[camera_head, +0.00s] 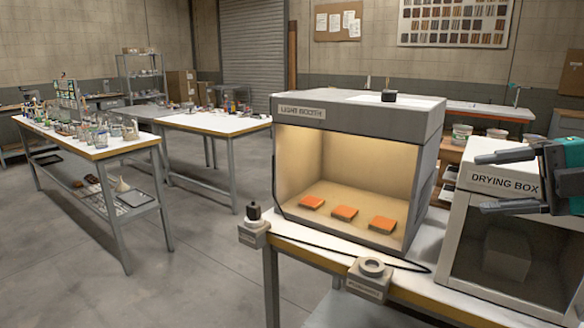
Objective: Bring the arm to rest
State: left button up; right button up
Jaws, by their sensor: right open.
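My right gripper (497,182) comes in from the right edge in the head view. Its two dark fingers point left and stand apart, with nothing between them. It shows in front of the upper part of the drying box (462,216) and covers part of that box. My left gripper is not in the picture. The light booth (352,110) stands left of the drying box, lit inside. Three orange square pieces, a left one (312,202), a middle one (345,212) and a right one (382,224), lie in a row on its floor.
A small device with a black knob (254,222) and one with a ring on top (372,272) sit at the near bench edge, beside a black cable. Cluttered tables (95,152) stand at the left. Grey floor (210,270) is clear between.

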notch_tip(320, 180, down, 28)
jog(key=s+a+f+m+t+h, duration=0.15)
jog(key=m+t+h, duration=0.65)
jog(key=m, duration=0.9)
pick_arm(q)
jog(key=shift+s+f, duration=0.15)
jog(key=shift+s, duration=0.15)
pick_arm(e)
jog(key=s+a+f+m+g+h, duration=0.2)
jog(key=s+a+f+m+g, duration=0.2)
jog(key=s+a+f+m, duration=0.4)
jog(key=s+a+f, duration=0.4)
jog(key=a+f, duration=0.2)
jog(key=f, duration=0.1)
jog(key=shift+s+a+f+m+g, duration=0.3)
jog(key=shift+s+g, duration=0.1)
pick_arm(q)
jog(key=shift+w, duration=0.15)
pick_arm(e)
jog(key=shift+d, duration=0.1)
